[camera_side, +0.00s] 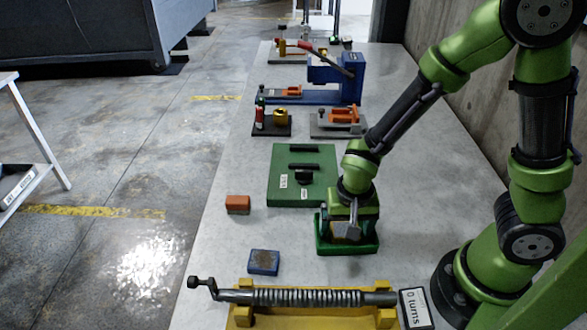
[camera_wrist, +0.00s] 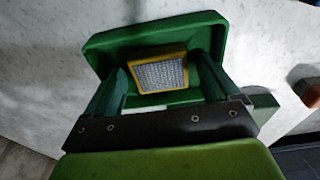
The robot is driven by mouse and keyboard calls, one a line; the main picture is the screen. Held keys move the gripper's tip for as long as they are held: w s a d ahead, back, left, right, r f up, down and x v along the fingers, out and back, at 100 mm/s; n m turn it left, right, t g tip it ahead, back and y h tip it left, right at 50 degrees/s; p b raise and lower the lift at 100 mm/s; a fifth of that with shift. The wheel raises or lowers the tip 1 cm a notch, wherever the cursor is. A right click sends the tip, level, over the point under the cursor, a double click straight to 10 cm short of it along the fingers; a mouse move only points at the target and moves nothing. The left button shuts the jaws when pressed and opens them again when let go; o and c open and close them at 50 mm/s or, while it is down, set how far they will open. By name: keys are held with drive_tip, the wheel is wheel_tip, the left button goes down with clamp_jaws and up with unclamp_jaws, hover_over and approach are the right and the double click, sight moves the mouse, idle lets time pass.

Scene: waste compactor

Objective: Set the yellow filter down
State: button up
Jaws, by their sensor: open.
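The yellow filter (camera_wrist: 160,74), a small block with a yellow frame and a grey mesh face, lies inside a green tray (camera_wrist: 150,33) in the wrist view. It looks slightly turned relative to the tray. My gripper (camera_wrist: 158,64) is open, with one finger on each side of the filter and gaps showing beside it. Both fingers reach down into the tray.
A green plate with black handles (camera_side: 283,188) lies behind the tray. An orange block (camera_side: 238,204) and a blue block (camera_side: 264,262) lie to the left. A spring-and-crank device on a yellow base (camera_side: 310,315) is in front. A blue lever press (camera_side: 325,90) stands farther back.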

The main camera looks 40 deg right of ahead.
drive_tip(key=s+d+r+n+t+y, duration=0.1)
drive_tip(key=r+n+t, duration=0.1)
drive_tip(key=r, duration=0.9)
drive_tip(key=s+d+r+n+t+y, duration=0.2)
drive_tip(key=r+t, duration=0.2)
drive_tip(key=r, duration=0.8)
drive_tip(key=shift+s+d+r, duration=0.2)
drive_tip(key=shift+s+d, duration=0.05)
drive_tip(key=shift+s, duration=0.05)
idle(0.4)
